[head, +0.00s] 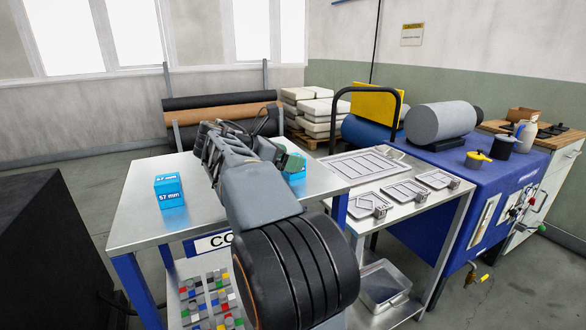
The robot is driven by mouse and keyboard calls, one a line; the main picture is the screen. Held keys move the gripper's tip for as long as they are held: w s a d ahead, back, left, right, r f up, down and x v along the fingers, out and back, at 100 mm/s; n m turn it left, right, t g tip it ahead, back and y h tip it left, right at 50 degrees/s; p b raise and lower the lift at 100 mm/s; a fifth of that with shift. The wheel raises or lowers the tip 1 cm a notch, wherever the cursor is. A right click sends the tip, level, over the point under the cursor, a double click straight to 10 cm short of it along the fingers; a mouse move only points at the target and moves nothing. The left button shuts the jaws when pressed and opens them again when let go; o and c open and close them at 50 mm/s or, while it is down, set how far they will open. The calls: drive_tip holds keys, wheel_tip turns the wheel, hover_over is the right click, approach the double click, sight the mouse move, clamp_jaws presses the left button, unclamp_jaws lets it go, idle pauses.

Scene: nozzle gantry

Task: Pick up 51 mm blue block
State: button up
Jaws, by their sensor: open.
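A blue block (170,191) with white lettering that reads 57 mm stands upright on the left part of the metal-topped table. A second blue block (296,174) shows in part near the table's right edge, behind my arm. A greenish piece lies against its upper side, and I cannot read a label on it. My gripper (284,150) is at the far end of my arm, above the right half of the table and close to this second block. It is open, but my arm hides most of its fingers. I cannot tell whether it touches the block.
The metal-topped table (130,225) has bare room around the 57 mm block. A side table (405,215) on the right holds metal trays. A blue workbench (440,190) carries a grey roller (440,120). Dark and brown rolls (220,116) lie behind.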

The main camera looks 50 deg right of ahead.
drive_tip(key=c, duration=1.2)
drive_tip(key=shift+r, duration=0.2)
